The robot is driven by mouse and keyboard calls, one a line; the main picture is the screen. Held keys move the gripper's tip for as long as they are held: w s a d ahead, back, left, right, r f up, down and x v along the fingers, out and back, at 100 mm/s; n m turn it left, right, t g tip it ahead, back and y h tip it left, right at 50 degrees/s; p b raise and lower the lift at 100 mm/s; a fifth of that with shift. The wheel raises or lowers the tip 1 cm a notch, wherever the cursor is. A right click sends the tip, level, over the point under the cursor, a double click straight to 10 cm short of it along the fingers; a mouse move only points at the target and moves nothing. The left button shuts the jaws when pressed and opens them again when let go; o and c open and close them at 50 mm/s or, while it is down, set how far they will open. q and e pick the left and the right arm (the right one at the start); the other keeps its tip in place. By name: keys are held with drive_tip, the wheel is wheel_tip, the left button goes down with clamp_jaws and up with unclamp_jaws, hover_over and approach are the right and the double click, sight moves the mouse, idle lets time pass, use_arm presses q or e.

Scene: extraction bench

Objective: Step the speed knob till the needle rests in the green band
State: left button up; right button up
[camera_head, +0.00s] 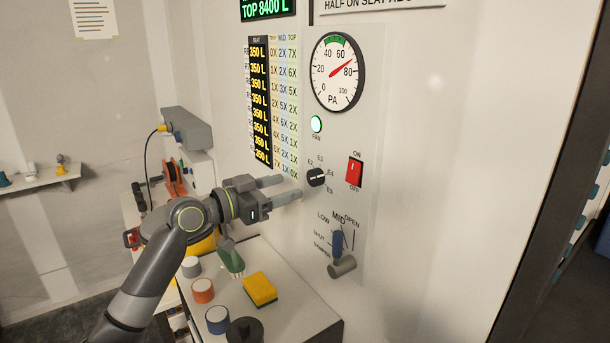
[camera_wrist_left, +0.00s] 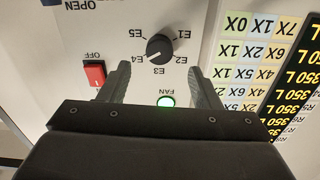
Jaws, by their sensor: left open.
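The black speed knob (camera_head: 316,177) sits on the white panel, ringed by marks E1 to E5. In the left wrist view the knob (camera_wrist_left: 160,48) has its white pointer toward E4. The round PA gauge (camera_head: 337,72) is above it. Its red needle rests between 60 and 80, right of the green band (camera_head: 334,41) at the top of the dial. My left gripper (camera_head: 286,187) is open and empty, just left of the knob and apart from it. Its two fingers (camera_wrist_left: 158,88) point at the panel, with the knob beyond their tips. My right gripper is not seen.
A red ON/OFF switch (camera_head: 354,172) is right of the knob, and a lit green FAN lamp (camera_head: 316,124) is above. A blue damper lever (camera_head: 337,242) is below. The bench (camera_head: 290,312) holds a yellow sponge (camera_head: 259,289) and several capped jars.

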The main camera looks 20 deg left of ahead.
sight(311, 179)
use_arm(q)
drive_tip(key=p+x, duration=0.1)
drive_tip(key=x, duration=0.4)
drive_tip(key=shift+r+p, duration=0.1)
drive_tip(key=shift+p, duration=0.25)
drive_tip(key=shift+w+d, duration=0.45)
drive_tip(key=shift+w, duration=0.05)
drive_tip(key=shift+c, duration=0.3)
drive_tip(key=c, duration=0.9)
